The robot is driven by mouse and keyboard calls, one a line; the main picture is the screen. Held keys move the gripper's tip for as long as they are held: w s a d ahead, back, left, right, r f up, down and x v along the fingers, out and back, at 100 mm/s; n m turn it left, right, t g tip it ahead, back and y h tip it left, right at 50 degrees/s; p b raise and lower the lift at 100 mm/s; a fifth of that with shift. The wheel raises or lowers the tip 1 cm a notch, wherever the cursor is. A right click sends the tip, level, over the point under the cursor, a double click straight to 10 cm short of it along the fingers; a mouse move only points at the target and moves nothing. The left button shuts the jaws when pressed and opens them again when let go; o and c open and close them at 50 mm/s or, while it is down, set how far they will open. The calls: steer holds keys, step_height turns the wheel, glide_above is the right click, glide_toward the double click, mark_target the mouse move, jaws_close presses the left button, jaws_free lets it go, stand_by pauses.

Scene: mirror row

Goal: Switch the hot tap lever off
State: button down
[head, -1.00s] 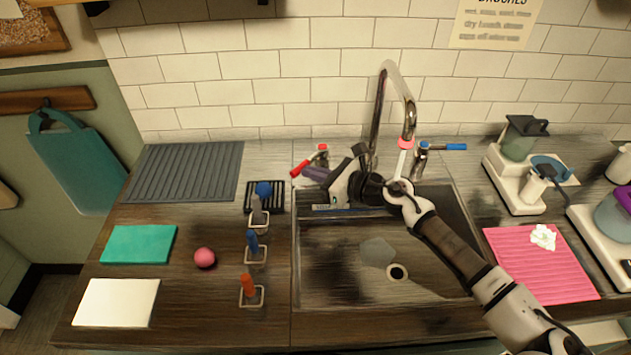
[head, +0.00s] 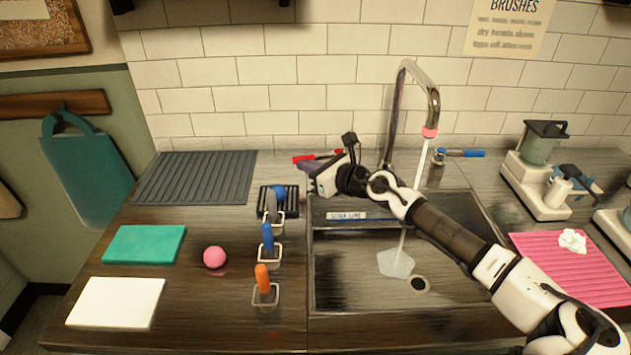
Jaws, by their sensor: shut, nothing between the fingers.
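The red hot tap lever (head: 318,156) lies behind the left back corner of the sink and points left. The chrome spout (head: 432,100) stands to its right, and a white stream of water (head: 425,165) runs from it into the sink. My gripper (head: 303,167) is shut and empty, its purple fingers just in front of and below the red lever. I cannot tell whether they touch it. My gripper and wrist hide the base of the hot tap.
The blue tap lever (head: 460,153) points right, beside the spout. The sink (head: 345,270) lies below my arm. A dark rack (head: 292,195), several brushes in holders and a pink ball (head: 215,257) are to the left. A pink mat (head: 575,268) is at right.

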steer(key=shift+w+a+b, duration=0.65)
steer(key=shift+w+b, duration=0.25)
steer(key=shift+b, duration=0.15)
steer(key=shift+w+r, duration=0.1)
